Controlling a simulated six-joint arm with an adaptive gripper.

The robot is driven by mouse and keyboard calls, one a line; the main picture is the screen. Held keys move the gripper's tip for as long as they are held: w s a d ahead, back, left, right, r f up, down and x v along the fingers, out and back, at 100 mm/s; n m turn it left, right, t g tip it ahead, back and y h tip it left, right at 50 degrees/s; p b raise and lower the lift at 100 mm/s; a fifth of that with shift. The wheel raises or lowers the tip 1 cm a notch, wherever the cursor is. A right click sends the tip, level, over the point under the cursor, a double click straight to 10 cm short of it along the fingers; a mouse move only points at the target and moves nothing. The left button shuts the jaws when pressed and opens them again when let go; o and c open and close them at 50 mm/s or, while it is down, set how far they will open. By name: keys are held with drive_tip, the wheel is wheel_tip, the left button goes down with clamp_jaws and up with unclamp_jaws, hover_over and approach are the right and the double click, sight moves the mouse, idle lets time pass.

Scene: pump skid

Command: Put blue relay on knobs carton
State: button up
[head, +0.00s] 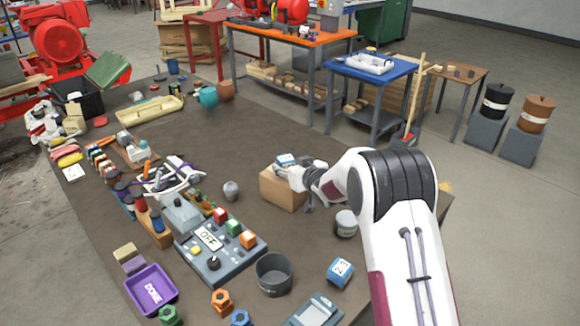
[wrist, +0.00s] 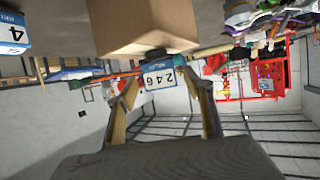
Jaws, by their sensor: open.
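A brown cardboard carton (head: 283,190) stands on the dark table; no knobs lettering shows on the faces I see. A blue and white relay (head: 286,159) is at its top. In the upside-down wrist view the carton (wrist: 140,28) is at the top, and the relay (wrist: 158,80), marked 246, shows between my finger tips, against the carton's top edge. My gripper (head: 300,180) is open at the carton's right side in the head view. Whether the fingers touch the relay cannot be told. A second blue and white block (head: 341,271) lies nearer on the table.
A grey tin (head: 346,222) stands right of the carton and a small grey jar (head: 231,190) left of it. A control panel (head: 215,250), a grey bin (head: 274,274) and a purple tray (head: 152,290) are nearer. The table behind the carton is mostly clear.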

drive_tip(key=shift+r, duration=0.15)
drive_tip(key=shift+s+d+r, duration=0.15)
drive_tip(key=shift+s+r, duration=0.05)
drive_tip(key=shift+s, duration=0.1)
drive_tip(key=v, duration=1.1)
drive_tip(key=shift+s+d, duration=0.1)
idle(0.6)
